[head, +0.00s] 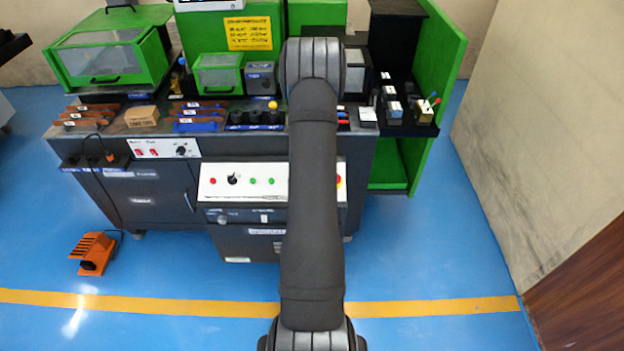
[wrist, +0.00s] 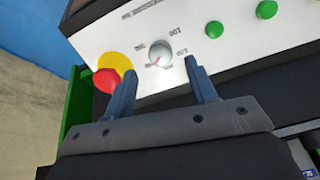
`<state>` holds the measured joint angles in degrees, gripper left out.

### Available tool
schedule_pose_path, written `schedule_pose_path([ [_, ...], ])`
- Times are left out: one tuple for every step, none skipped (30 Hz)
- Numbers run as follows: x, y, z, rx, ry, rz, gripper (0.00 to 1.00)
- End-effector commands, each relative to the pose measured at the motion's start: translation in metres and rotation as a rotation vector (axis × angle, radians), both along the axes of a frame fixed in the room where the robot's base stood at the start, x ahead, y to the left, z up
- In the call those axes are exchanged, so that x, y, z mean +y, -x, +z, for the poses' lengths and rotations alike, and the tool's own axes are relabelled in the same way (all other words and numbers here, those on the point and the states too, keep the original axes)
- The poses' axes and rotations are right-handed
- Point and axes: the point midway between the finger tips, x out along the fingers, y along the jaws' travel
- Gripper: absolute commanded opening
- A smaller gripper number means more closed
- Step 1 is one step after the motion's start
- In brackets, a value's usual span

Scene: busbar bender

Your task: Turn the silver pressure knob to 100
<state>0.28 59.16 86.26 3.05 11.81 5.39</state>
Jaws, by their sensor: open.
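The silver pressure knob (wrist: 160,54) shows in the wrist view on a white panel (wrist: 220,60). In the head view my arm hides the knob and my gripper.
A red button (wrist: 107,80) on a yellow disc is close to the left finger. Green buttons (wrist: 266,9) sit at the upper right. In the head view the white panel (head: 243,182) is on the bench front, with an orange foot pedal (head: 92,254) on the blue floor.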

Motion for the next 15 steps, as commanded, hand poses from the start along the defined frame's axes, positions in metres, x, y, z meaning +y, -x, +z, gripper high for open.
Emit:
schedule_pose_path([
  [0.0,-0.003,-0.009,0.003,0.0,0.0,0.52],
  [0.0,-0.005,-0.013,0.002,0.0,0.0,0.52],
  [0.0,-0.007,-0.019,0.002,0.0,0.0,0.52],
  [0.0,-0.008,-0.022,0.002,0.0,0.0,0.52],
  [0.0,-0.01,-0.025,0.001,0.0,0.0,0.52],
  [0.0,-0.012,-0.03,0.001,0.0,0.0,0.52],
  [0.0,-0.013,-0.032,0.001,0.0,0.0,0.52],
  [0.0,-0.014,-0.035,0.0,0.0,0.0,0.52],
  [0.0,-0.015,-0.038,0.0,0.0,0.0,0.52],
  [0.0,-0.016,-0.04,0.0,0.0,0.0,0.52],
  [0.001,-0.017,-0.041,0.0,0.0,0.0,0.52],
  [0.0,-0.018,-0.042,-0.001,0.0,0.0,0.52],
  [0.0,-0.018,-0.043,-0.001,0.0,0.0,0.52],
  [0.0,-0.019,-0.044,-0.001,0.0,0.0,0.52],
  [0.001,-0.019,-0.045,-0.001,0.0,0.0,0.52],
])
